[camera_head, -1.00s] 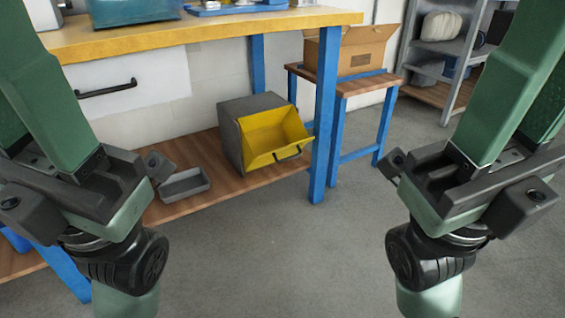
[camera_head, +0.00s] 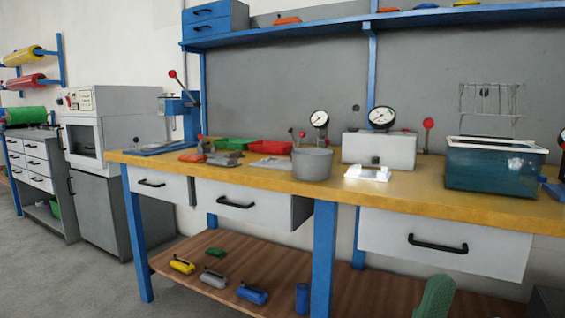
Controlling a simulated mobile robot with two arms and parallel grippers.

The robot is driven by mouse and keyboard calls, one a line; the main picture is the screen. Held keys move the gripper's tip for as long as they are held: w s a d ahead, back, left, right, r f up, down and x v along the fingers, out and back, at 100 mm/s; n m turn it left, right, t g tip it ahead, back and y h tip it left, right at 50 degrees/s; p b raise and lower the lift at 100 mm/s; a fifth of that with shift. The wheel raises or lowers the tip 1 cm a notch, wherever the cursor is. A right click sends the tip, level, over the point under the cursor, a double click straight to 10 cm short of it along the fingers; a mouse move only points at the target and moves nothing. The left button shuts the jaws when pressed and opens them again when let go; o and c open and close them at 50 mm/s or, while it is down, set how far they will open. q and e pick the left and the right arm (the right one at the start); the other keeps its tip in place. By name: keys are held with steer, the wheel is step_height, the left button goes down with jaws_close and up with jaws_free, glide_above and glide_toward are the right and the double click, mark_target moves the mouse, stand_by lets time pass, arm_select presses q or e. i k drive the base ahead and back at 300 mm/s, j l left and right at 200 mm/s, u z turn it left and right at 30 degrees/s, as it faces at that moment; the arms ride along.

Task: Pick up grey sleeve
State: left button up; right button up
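A small grey piece (camera_head: 213,280), which looks like the grey sleeve, lies on the wooden lower shelf (camera_head: 270,265) of the workbench. It sits between a similar yellow piece (camera_head: 182,264) and a similar blue piece (camera_head: 252,293). A small dark green piece (camera_head: 215,252) lies behind it, and an upright blue cylinder (camera_head: 302,298) stands to the right. Neither of my grippers is in view.
The yellow bench top (camera_head: 420,190) carries a grey pot (camera_head: 312,163), gauges, trays and a blue tank (camera_head: 490,168). An open drawer (camera_head: 245,205) juts out above the lower shelf. Blue legs (camera_head: 323,255) bound the shelf. The floor at the left is clear.

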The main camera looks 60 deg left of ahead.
mark_target(221, 161)
steer(key=u, duration=2.25)
